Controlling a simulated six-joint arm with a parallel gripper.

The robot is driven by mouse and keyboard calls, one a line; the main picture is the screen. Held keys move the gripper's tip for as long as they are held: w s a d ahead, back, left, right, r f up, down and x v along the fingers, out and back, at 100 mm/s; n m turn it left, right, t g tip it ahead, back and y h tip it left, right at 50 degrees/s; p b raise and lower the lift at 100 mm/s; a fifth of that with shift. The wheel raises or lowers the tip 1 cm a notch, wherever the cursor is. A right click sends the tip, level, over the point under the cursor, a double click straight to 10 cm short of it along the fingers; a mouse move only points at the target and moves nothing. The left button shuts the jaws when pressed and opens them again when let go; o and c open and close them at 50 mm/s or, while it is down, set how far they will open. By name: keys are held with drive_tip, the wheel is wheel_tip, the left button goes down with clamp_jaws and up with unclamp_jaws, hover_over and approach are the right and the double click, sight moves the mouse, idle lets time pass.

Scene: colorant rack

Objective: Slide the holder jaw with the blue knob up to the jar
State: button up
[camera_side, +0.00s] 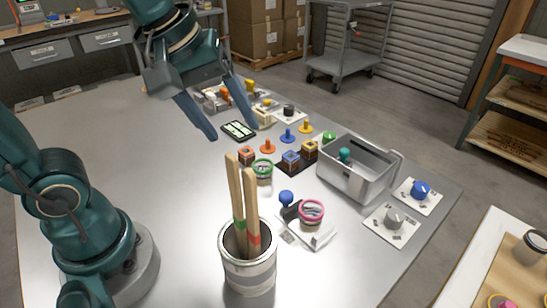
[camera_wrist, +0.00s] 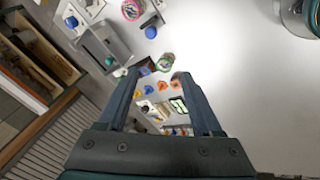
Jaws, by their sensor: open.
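The holder's movable jaw (camera_side: 291,212) is dark and carries a round blue knob (camera_side: 286,197), right of the table's middle in the side view. The knob also shows near the top of the wrist view (camera_wrist: 151,31). The jar (camera_side: 311,214) with a pink rim stands just right of the jaw on a pale holder plate (camera_side: 318,240); it also shows at the top edge of the wrist view (camera_wrist: 131,9). Whether jaw and jar touch is unclear. My gripper (camera_side: 234,131) is open and empty, well up and left of the knob, fingers pointing down.
A can with wooden sticks (camera_side: 250,276) stands in front of the holder. A metal bin (camera_side: 352,178) and two dial plates (camera_side: 385,228) lie to the right. A green-rimmed jar (camera_side: 264,172), coloured blocks and pegs stand behind. The table's left side is largely clear.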

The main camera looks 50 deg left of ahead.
drive_tip(key=w+d+f+n+g, duration=0.2)
drive_tip(key=w+f+n, duration=0.25)
drive_tip(key=w, duration=0.25)
drive_tip(key=n+g, duration=0.1)
drive_tip(key=g, duration=0.2)
hover_over(286, 194)
wheel_tip(286, 194, down, 7)
drive_tip(key=shift+w+r, duration=0.1)
drive_tip(key=shift+f, duration=2.7)
clamp_jaws()
